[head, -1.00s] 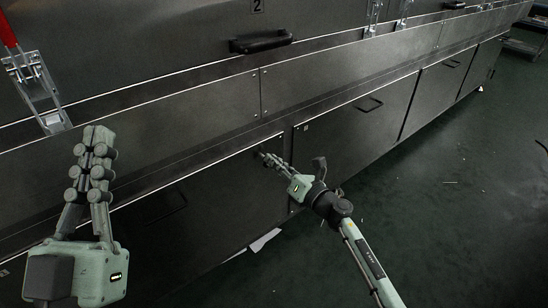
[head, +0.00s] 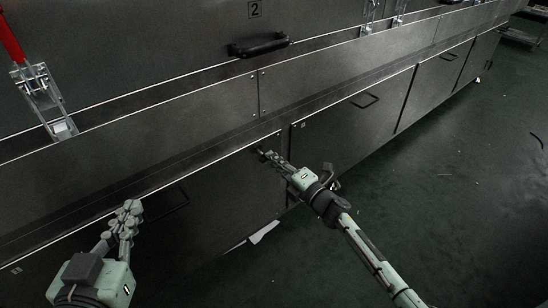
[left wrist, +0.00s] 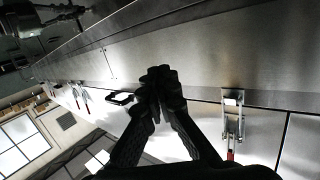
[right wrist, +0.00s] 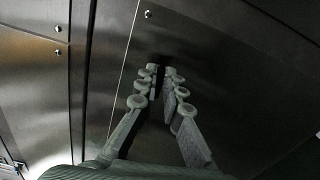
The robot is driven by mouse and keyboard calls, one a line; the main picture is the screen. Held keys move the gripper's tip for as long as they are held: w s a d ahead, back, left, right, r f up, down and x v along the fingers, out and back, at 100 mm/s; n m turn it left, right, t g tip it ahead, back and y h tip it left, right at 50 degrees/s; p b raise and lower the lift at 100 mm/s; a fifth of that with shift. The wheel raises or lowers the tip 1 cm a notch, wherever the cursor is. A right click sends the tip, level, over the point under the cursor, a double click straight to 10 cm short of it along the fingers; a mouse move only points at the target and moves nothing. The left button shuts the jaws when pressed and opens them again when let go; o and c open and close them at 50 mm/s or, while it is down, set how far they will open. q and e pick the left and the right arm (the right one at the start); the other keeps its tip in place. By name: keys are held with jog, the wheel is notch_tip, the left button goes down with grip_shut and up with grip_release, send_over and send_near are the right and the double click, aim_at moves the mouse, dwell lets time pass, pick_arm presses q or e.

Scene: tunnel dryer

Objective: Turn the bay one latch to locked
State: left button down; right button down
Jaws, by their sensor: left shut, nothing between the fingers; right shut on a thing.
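The bay one latch (head: 261,151) is a small dark knob near the upper right corner of the lower left panel in the head view. My right gripper (head: 267,155) is shut on it, and the fingertips hide most of it, so I cannot tell how it is turned. In the right wrist view the right fingertips (right wrist: 163,70) close on a dark spot against the panel. My left gripper (head: 130,207) is shut and empty, in front of the left part of the lower panel. Its fingertips (left wrist: 160,73) are pressed together in the left wrist view.
The lower left panel (head: 225,195) has a dark recessed handle. Another panel with a handle (head: 365,101) lies to its right. A black bar handle (head: 258,45) and a red-handled toggle clamp (head: 42,95) are higher up. The green floor (head: 420,200) is open at right.

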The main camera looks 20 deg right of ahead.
pick_arm(q)
jog(key=shift+s+a+f+g+y, duration=0.1)
jog(key=shift+a+f+g+y, duration=0.1)
jog(key=shift+a+f+g, duration=0.35)
jog(key=shift+s+a+f+g+y, duration=0.1)
jog(key=shift+a+f+g+y, duration=0.15)
jog(key=shift+f, duration=0.6)
pick_arm(e)
jog(key=shift+m, duration=0.8)
jog(key=c, duration=1.7)
grip_release()
jog(key=v, duration=1.2)
pick_arm(q)
jog(key=shift+a, duration=0.1)
pick_arm(e)
jog(key=shift+a, duration=0.1)
